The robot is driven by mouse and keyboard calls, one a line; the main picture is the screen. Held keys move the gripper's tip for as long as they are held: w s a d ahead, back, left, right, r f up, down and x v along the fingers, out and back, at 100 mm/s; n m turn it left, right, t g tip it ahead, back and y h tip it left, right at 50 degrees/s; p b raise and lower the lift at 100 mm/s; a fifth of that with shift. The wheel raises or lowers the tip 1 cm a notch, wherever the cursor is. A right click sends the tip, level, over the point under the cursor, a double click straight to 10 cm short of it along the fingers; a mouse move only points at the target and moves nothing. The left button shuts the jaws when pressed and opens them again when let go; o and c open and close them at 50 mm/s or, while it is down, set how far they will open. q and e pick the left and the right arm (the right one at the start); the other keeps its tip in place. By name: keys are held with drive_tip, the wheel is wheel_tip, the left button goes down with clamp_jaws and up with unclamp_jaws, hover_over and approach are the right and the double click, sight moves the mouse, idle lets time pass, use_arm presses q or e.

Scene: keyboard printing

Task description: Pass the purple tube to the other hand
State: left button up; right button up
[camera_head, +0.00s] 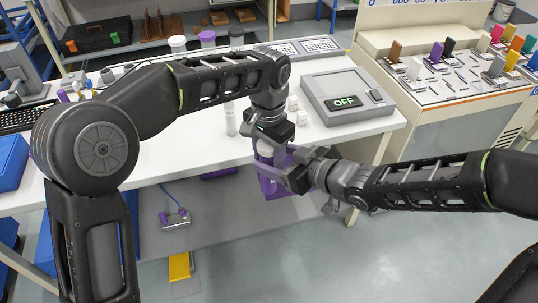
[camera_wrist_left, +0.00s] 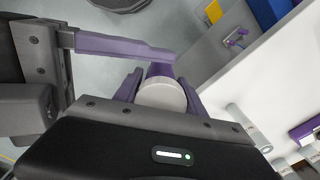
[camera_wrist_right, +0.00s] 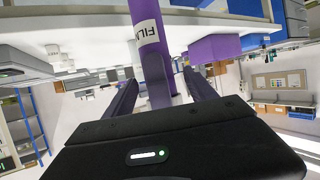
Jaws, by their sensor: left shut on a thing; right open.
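The purple tube (camera_head: 267,186) hangs upright in front of the white table's front edge. Its white cap (camera_wrist_left: 163,96) is between the fingers of my left gripper (camera_wrist_left: 158,92), which is shut on the tube's upper end. In the right wrist view the tube (camera_wrist_right: 147,25) shows a white label with dark letters. My right gripper (camera_wrist_right: 160,85) is open, with a finger on either side of the tube. Whether those fingers touch it is not clear. In the head view the two grippers meet at the tube and partly hide it.
The white table (camera_head: 190,160) bears a grey device reading OFF (camera_head: 345,100) right of the grippers and a white bottle (camera_head: 230,118) to their left. A bench with coloured blocks (camera_head: 440,85) stands at the back right. Floor lies open below the grippers.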

drive_tip(key=shift+x, duration=1.1)
drive_tip(key=shift+c, duration=0.6)
clamp_jaws()
use_arm(q)
drive_tip(key=o, duration=1.4)
drive_tip(key=shift+o, duration=0.2)
